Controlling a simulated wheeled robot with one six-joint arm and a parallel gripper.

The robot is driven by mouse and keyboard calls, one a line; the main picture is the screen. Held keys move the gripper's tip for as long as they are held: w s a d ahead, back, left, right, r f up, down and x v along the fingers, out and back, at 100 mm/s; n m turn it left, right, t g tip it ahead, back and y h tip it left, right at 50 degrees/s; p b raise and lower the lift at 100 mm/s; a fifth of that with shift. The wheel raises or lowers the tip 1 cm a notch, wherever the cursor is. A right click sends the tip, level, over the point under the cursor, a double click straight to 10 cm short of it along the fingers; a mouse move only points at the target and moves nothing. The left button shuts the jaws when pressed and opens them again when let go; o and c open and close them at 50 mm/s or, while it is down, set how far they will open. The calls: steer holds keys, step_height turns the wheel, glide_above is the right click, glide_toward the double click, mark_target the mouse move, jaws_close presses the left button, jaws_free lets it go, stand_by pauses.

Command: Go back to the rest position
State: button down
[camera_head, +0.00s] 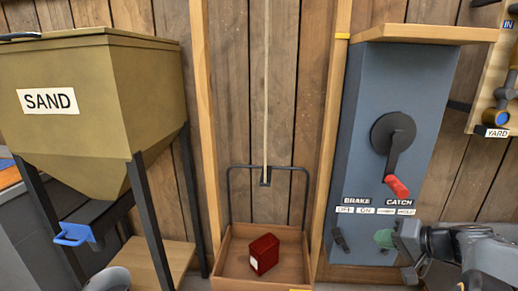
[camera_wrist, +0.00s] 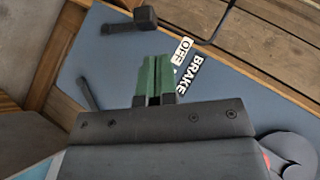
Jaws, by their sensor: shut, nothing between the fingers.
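My gripper (camera_head: 384,238) is at the lower right of the head view, in front of the lower part of a blue-grey panel box (camera_head: 366,110). Its green fingers (camera_wrist: 152,78) are together in the wrist view, with nothing held between them. The panel carries BRAKE and CATCH labels, a black crank with a red handle (camera_head: 397,187), and a small dark brake lever (camera_head: 340,240). My gripper covers part of the panel below the CATCH label. In the wrist view a black lever (camera_wrist: 130,22) lies beyond the fingertips; whether they touch the panel I cannot tell.
A wooden tray lift (camera_head: 228,268) with a dark red box (camera_head: 264,253) in it stands left of the panel, under a rope (camera_head: 266,80). A SAND hopper (camera_head: 150,85) on black legs is at the left. A YARD board (camera_head: 488,95) hangs at the upper right.

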steer(key=s+a+r+n+g+h+p, duration=0.3)
steer(key=s+a+r+p, duration=0.2)
steer(key=a+r+p, duration=0.4)
steer(key=s+a+r+n+g+h+p, duration=0.3)
steer(key=a+r+p, duration=0.5)
steer(key=r+p, duration=0.7)
steer(key=s+h+p, duration=0.1)
steer(key=s+p, duration=0.1)
steer(key=p, duration=0.2)
steer(key=shift+s+a, duration=0.35)
steer(key=shift+s, duration=0.05)
